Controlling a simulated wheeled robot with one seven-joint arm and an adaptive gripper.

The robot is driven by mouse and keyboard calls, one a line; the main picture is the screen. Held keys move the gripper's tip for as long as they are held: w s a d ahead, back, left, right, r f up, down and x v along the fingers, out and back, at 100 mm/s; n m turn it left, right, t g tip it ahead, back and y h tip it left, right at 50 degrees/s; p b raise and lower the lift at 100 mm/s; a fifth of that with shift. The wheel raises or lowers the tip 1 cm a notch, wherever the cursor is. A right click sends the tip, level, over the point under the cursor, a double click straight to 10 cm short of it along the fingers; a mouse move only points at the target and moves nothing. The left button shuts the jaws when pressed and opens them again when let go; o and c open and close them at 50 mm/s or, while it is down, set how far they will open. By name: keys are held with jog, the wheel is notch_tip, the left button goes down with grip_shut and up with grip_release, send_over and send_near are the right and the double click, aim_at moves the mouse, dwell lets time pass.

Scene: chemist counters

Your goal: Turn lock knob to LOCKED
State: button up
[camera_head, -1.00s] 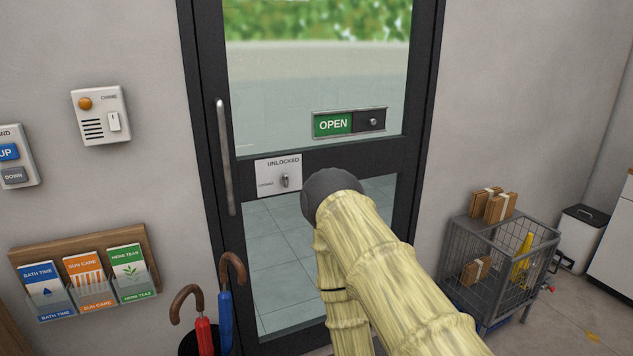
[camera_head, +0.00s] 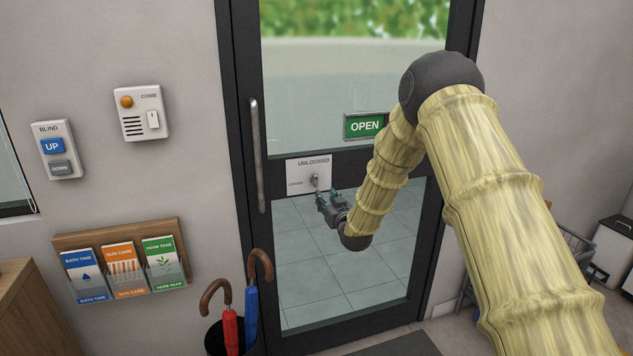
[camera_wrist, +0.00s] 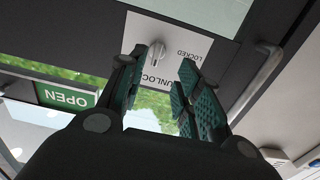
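The lock knob (camera_head: 314,181) is a small metal thumb-turn on a white plate (camera_head: 296,176) on the black-framed glass door. The plate reads UNLOCKED above the knob and LOCKED to its left, and the knob stands roughly upright. My gripper (camera_head: 322,197) is just below the knob in the head view. In the wrist view my gripper (camera_wrist: 157,90) has its teal-padded fingers apart with nothing between them. There the knob (camera_wrist: 157,54) shows beyond the gap between the fingertips. I see no contact with it.
A vertical door handle (camera_head: 257,155) is left of the plate. A green OPEN sign (camera_head: 364,126) is above right, partly behind my arm. Umbrellas (camera_head: 230,328) stand in a bin at lower left. Leaflet racks (camera_head: 122,271) and a chime box (camera_head: 141,113) are on the left wall.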

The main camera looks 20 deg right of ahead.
aim_at(316, 181)
jog(key=w+p, duration=0.1)
jog(key=w, duration=0.6)
jog(key=w+r+p, duration=0.1)
jog(key=w, duration=0.3)
jog(key=shift+w+a+r+p, duration=0.1)
jog(key=shift+w+p, duration=0.1)
jog(key=shift+p, duration=0.1)
grip_shut()
